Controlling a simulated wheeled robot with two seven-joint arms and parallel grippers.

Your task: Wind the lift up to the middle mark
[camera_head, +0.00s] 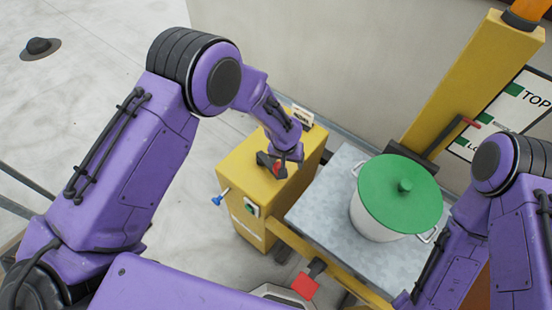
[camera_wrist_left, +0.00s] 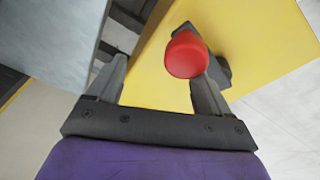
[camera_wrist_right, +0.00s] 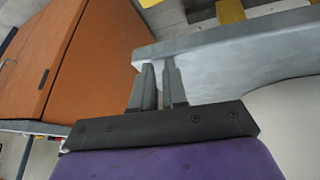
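The lift's grey platform (camera_head: 322,200) carries a white pot with a green lid (camera_head: 400,193). A yellow mast (camera_head: 470,80) rises behind. A red-tipped pointer (camera_head: 470,122) reaches toward a white mark board (camera_head: 535,105). The board shows TOP and lower green marks, partly hidden by my right arm, so the pointer's exact level is unclear. My left gripper (camera_head: 278,166) is open above the yellow winch box (camera_head: 240,172). A red knob (camera_wrist_left: 186,55) shows between its fingers, nearer the right one. My right gripper (camera_wrist_right: 160,85) looks shut and empty beside the platform rim.
A blue-tipped lever (camera_head: 220,197) and a green button (camera_head: 250,207) are on the box's front. A small sign (camera_head: 302,115) stands behind it. A red square (camera_head: 305,286) is below the platform. An orange-brown panel (camera_wrist_right: 75,65) is left of my right gripper.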

